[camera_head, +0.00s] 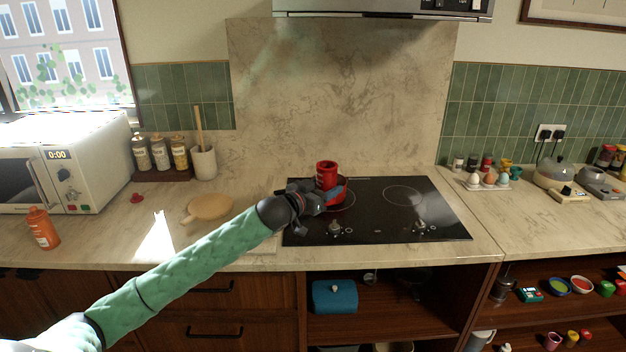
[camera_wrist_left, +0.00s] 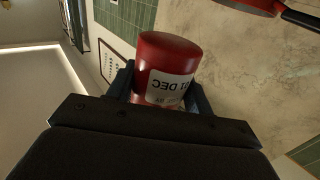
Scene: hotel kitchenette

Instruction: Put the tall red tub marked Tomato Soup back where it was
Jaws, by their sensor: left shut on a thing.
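My left gripper (camera_head: 318,192) is shut on a red tub (camera_head: 326,174) above the black cooktop. In the left wrist view the tub (camera_wrist_left: 167,68) sits between the two fingers, with a darker red top and a white label. The label shows upside down with "DEC" legible; I cannot read a product name. A red pan (camera_head: 346,199) is partly hidden behind the gripper on the cooktop; its rim and dark handle also show in the left wrist view (camera_wrist_left: 248,5). My right gripper is not in view.
The cooktop (camera_head: 385,222) has clear room at right. Left stand a microwave (camera_head: 92,165), an orange bottle (camera_head: 43,228), spice jars (camera_head: 160,154), a utensil crock (camera_head: 203,163) and a round wooden board (camera_head: 208,208). Eggs in a holder (camera_head: 488,181) stand right. Open shelves (camera_head: 385,325) are below.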

